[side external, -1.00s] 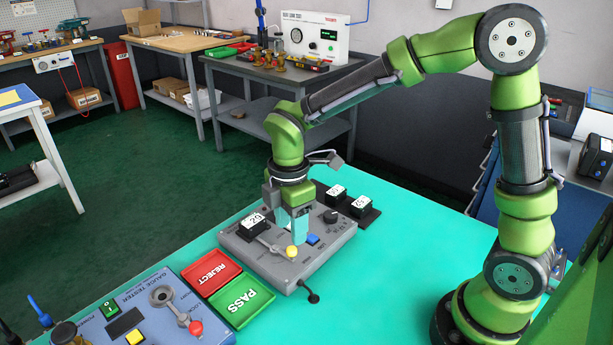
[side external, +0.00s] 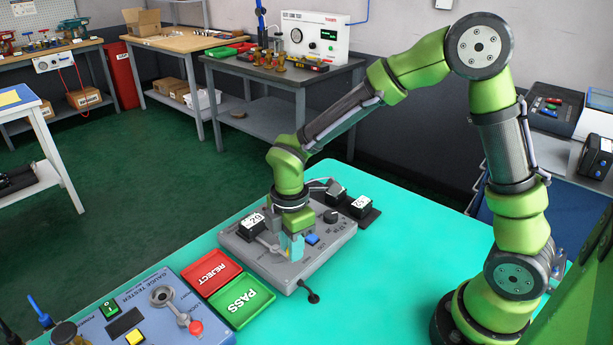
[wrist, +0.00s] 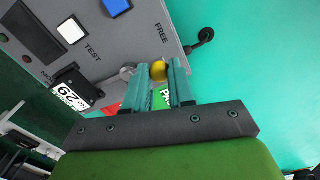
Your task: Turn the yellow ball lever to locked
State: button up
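The yellow ball (wrist: 158,70) sits at the end of a grey lever whose round pivot (wrist: 128,72) is on the grey positioner box (side external: 322,248). In the wrist view the ball is between my gripper's (wrist: 160,72) two teal fingertips and fills the gap, so the fingers look shut on it. In the side view my gripper (side external: 291,248) points down at the front of the box and mostly hides the ball.
A display block reading 29 (wrist: 72,88) stands on the box near the lever. Red REJECT (side external: 212,269) and green PASS (side external: 241,299) trays lie beside the box. A cable leaves its front.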

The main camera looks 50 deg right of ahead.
aim_at(265, 268)
grip_shut()
jog(key=shift+a+m, duration=0.15)
jog(key=shift+m, duration=0.15)
jog(key=a+m, duration=0.1)
jog(key=m, duration=0.1)
jog(key=shift+w+a+m, duration=0.1)
jog(key=shift+m, duration=0.3)
jog(key=m, duration=0.1)
jog(key=a+m, duration=0.1)
jog(key=m, duration=0.1)
jog(key=shift+w+a, duration=0.2)
jog(key=shift+w, duration=0.1)
jog(key=m, duration=0.2)
jog(key=w+a+m, duration=0.1)
jog(key=m, duration=0.1)
jog(key=shift+w+a+m, duration=0.2)
jog(key=shift+w+m, duration=0.15)
jog(key=shift+m, duration=0.55)
jog(key=shift+w+a+m, duration=0.15)
jog(key=shift+w+m, duration=0.2)
jog(key=shift+m, duration=0.55)
jog(key=o, duration=0.8)
grip_release()
jog(key=shift+r, duration=0.1)
